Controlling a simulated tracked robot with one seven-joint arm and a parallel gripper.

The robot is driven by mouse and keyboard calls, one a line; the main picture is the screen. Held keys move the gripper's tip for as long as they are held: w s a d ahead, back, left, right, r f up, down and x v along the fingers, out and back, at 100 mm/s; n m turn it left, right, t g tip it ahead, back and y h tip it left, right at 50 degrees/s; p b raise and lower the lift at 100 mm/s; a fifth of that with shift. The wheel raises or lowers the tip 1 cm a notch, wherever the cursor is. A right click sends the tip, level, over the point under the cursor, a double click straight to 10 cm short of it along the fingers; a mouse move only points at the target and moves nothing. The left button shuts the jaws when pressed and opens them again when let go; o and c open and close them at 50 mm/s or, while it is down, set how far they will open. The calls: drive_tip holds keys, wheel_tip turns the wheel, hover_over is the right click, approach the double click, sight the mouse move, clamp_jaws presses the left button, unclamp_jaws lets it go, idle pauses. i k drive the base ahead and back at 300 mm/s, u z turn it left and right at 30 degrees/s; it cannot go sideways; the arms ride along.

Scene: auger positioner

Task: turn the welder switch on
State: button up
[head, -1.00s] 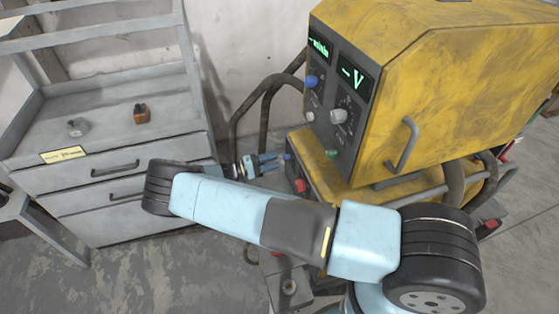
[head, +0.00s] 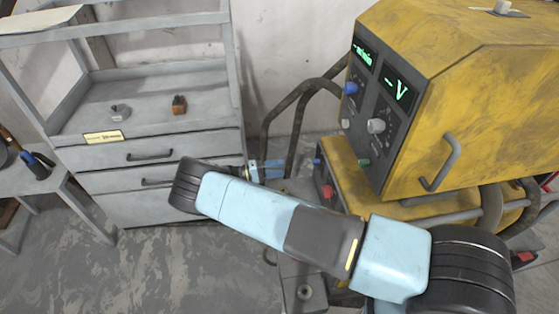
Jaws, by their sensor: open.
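The yellow welder (head: 480,75) stands at the right, with a dark front panel of knobs and two green displays. Below it, the yellow lower unit's dark front carries a red part (head: 327,192) that looks like a switch; it is too small to tell its position. My gripper (head: 280,169) has light blue fingers and is open and empty. It is left of the lower unit's front in the picture, pointing right, apart from the red part. My forearm crosses in front and hides some of the lower unit.
A blue knob (head: 351,88), a white knob (head: 376,126) and a green knob (head: 364,162) are on the panel. Dark bent tubes (head: 298,115) stand behind my gripper. A grey drawer cabinet (head: 150,205) is at the left. The floor at the lower left is clear.

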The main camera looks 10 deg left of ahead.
sight(327, 190)
drive_tip(key=k, duration=1.5)
